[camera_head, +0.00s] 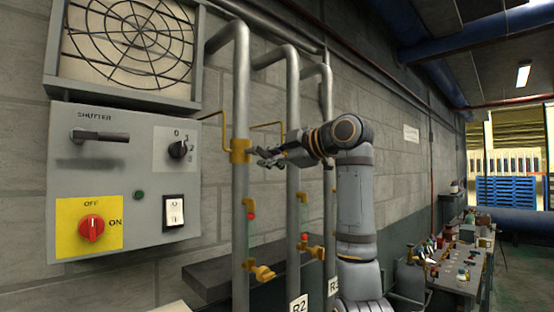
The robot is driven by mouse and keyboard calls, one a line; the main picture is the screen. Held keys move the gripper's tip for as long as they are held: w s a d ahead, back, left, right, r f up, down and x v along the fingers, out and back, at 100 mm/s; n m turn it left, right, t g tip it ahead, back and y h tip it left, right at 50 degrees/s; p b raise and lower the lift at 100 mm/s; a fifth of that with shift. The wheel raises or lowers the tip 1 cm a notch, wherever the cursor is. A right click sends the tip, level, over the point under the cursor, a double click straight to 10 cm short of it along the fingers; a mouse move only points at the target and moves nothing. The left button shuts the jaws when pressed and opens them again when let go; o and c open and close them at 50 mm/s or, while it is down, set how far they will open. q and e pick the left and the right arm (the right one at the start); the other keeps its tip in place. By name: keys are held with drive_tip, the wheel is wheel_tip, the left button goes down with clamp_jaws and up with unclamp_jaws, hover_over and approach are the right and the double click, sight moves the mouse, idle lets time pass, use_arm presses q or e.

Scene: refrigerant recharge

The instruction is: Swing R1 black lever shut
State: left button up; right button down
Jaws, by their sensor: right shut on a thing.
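The nearest vertical grey pipe (241,95) carries a yellow valve body (240,151) at mid height. I take it as R1, since the pipe to its right bears the R2 tag (298,304). My right gripper (261,156) reaches in from the right, its dark fingers just right of this valve. It is shut on the R1 black lever, which is small and hard to tell from the fingers. The lever's exact angle is unclear. My left gripper is not in view.
A grey control panel (150,223) with switches and a caged fan (130,40) are on the left wall. Yellow lower taps (262,271) stick out from the pipes. A dark ledge (212,272) runs behind them. A cluttered bench (455,272) stands far right.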

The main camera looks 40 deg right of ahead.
drive_tip(key=shift+r+n, duration=0.2)
drive_tip(key=shift+n, duration=0.3)
drive_tip(key=shift+d+r+n+h, duration=0.2)
drive_tip(key=shift+r+n+h, duration=0.15)
drive_tip(key=shift+n, duration=0.55)
drive_tip(key=shift+h, duration=0.25)
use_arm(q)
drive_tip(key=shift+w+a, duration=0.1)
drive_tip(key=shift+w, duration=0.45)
use_arm(e)
drive_tip(key=shift+r+n+h, duration=0.25)
drive_tip(key=shift+n+h, duration=0.05)
drive_tip(key=shift+n, duration=0.6)
drive_tip(key=c, duration=1.3)
unclamp_jaws()
drive_tip(key=shift+s+r, duration=0.1)
drive_tip(key=shift+s, duration=0.05)
